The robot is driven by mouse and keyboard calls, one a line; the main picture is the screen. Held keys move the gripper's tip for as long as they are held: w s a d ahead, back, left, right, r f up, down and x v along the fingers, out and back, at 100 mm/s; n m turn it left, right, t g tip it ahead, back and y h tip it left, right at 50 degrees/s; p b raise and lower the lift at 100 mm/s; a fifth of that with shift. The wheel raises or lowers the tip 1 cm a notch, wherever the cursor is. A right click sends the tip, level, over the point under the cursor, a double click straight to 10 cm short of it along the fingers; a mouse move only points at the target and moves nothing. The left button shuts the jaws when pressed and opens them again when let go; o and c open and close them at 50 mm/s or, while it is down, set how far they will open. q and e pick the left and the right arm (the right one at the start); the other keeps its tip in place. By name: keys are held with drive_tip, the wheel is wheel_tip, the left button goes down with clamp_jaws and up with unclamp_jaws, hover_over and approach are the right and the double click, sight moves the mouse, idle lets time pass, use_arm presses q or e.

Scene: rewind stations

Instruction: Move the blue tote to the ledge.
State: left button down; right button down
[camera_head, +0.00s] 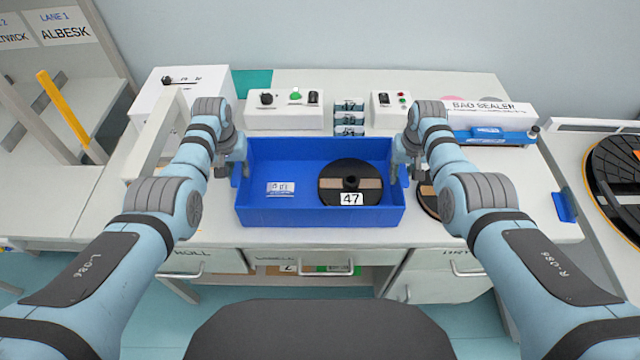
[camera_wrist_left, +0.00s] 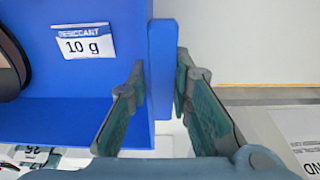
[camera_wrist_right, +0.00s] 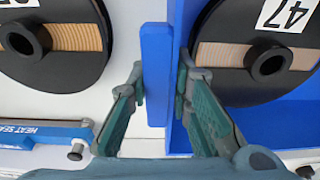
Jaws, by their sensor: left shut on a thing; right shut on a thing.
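The blue tote (camera_head: 320,215) is over the middle of the white bench; I cannot tell whether it rests there or hangs just above. Inside are a desiccant packet (camera_head: 280,188), also in the left wrist view (camera_wrist_left: 83,44), and a black spool tagged 47 (camera_head: 350,182). My left gripper (camera_head: 240,172) is shut on the tote's left wall (camera_wrist_left: 161,75), one finger on each side. My right gripper (camera_head: 400,170) is shut on its right wall (camera_wrist_right: 157,70). The tote looks level. I cannot tell which surface is the ledge.
Control boxes (camera_head: 283,112) stand behind the tote, with small blue packs (camera_head: 349,117) between them. A bag sealer (camera_head: 490,122) is at the back right. Another spool (camera_head: 428,200) lies right of the tote, partly hidden by my arm. A white frame (camera_head: 150,135) stands left.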

use_arm(q)
drive_tip(key=shift+w+r, duration=0.1)
use_arm(e)
drive_tip(key=shift+r, duration=0.1)
